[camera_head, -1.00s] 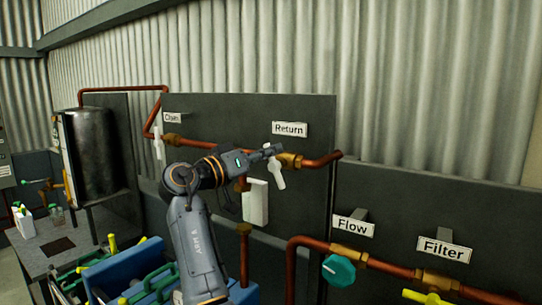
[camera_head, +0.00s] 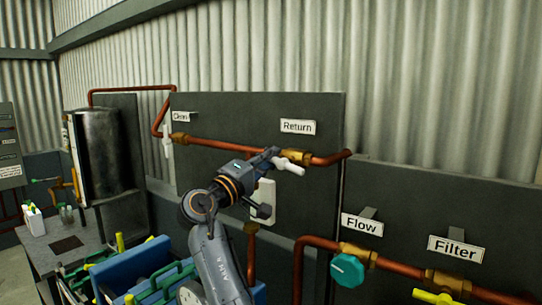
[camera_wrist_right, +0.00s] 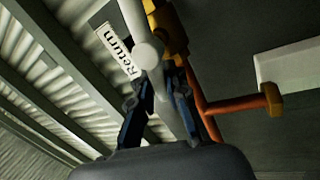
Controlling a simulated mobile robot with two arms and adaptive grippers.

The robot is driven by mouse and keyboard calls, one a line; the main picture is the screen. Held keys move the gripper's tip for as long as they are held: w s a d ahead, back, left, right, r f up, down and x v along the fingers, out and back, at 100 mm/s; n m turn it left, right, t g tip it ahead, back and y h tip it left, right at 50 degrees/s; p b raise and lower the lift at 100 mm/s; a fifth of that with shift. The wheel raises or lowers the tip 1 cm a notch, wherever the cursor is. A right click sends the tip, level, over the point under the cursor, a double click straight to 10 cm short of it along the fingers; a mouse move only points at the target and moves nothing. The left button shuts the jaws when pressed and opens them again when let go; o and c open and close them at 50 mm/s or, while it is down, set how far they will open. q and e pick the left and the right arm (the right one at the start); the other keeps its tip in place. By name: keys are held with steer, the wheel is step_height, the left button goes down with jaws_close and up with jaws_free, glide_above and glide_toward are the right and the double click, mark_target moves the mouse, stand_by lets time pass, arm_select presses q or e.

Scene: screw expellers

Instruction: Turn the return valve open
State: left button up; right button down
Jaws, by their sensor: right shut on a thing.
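The return valve has a white handle (camera_head: 291,166) on a brass fitting (camera_head: 296,155) in the copper pipe, below the "Return" sign (camera_head: 298,127). The handle's free end points right and slightly down, nearly along the pipe. My right gripper (camera_head: 270,155) is shut on the handle's left end. In the right wrist view the white handle (camera_wrist_right: 148,52) runs down between the two dark fingers of my right gripper (camera_wrist_right: 160,103), and the "Return" sign (camera_wrist_right: 119,52) shows beside it. My left gripper is not in view.
A white box (camera_head: 263,203) hangs on the dark panel (camera_head: 230,115) just below the valve. A teal flow knob (camera_head: 347,269) and a yellow filter valve (camera_head: 437,297) sit at the lower right. A blue crate (camera_head: 130,270) with tools stands below left.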

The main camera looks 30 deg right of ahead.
steer(key=shift+f+n+t+p, duration=0.15)
steer(key=shift+n+t, duration=0.1)
steer(key=shift+n, duration=0.55)
steer(key=shift+f+n+t+p, duration=0.15)
steer(key=shift+n+t, duration=0.1)
steer(key=shift+n, duration=0.55)
steer(key=c, duration=1.3)
jaws_free()
steer(key=shift+d+f, duration=0.1)
steer(key=shift+c, duration=0.2)
steer(key=shift+a, duration=0.3)
steer(key=v, duration=1.1)
steer(key=shift+s, duration=0.25)
